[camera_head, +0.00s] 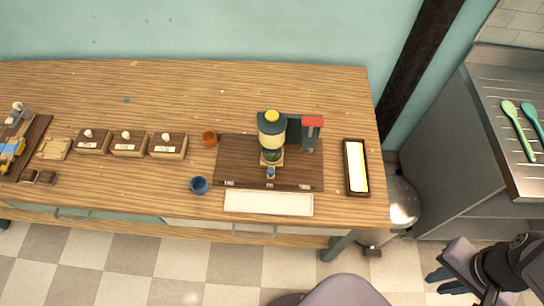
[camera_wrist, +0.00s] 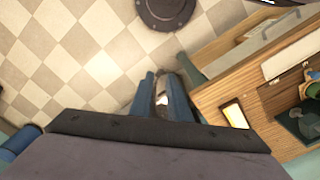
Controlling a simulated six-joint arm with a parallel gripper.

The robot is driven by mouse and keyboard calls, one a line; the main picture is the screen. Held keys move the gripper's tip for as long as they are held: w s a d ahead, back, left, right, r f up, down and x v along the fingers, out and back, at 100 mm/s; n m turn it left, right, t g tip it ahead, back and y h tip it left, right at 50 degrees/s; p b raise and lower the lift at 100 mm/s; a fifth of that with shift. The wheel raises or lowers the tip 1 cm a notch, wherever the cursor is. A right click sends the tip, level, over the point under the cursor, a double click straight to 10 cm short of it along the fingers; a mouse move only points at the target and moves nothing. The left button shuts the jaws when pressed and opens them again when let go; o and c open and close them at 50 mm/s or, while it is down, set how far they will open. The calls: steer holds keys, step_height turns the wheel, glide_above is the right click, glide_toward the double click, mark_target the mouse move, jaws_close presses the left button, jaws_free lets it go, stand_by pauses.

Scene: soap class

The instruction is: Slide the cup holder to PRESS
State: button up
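A dark brown board (camera_head: 235,165) on the wooden table carries a machine with a green and cream tank (camera_head: 271,130) and a red-topped press-like column (camera_head: 311,130). A small tan holder with a blue knob (camera_head: 270,172), which looks like the cup holder, sits below the tank, left of the red-topped column. Small labels on the board's front edge are too small to read. My gripper (camera_head: 440,281) is far off at the lower right, over the floor.
An orange cup (camera_head: 209,138) and a blue cup (camera_head: 199,185) stand left of the board. A white tray (camera_head: 268,203) lies in front, and a dark-framed tray (camera_head: 357,190) on the right. Several wooden boxes (camera_head: 129,144) stand left. A stool (camera_head: 340,291) is in front of the table.

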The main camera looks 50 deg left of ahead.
steer(key=o, duration=0.4)
steer(key=shift+w+a+f, duration=0.15)
steer(key=shift+w+f, duration=0.05)
steer(key=shift+w, duration=0.05)
steer(key=w+a+f+n+t+b, duration=0.1)
steer(key=w+a+f+n+b, duration=0.35)
steer(key=w+a+b, duration=0.5)
steer(key=n+y+b, duration=0.4)
steer(key=n+b, duration=0.5)
steer(key=b, duration=1.1)
glide_toward(271, 171)
steer(key=shift+t, duration=0.3)
steer(key=shift+s+b+x, duration=0.2)
steer(key=shift+b+x, duration=0.1)
steer(key=shift+x, duration=3.7)
jaws_close()
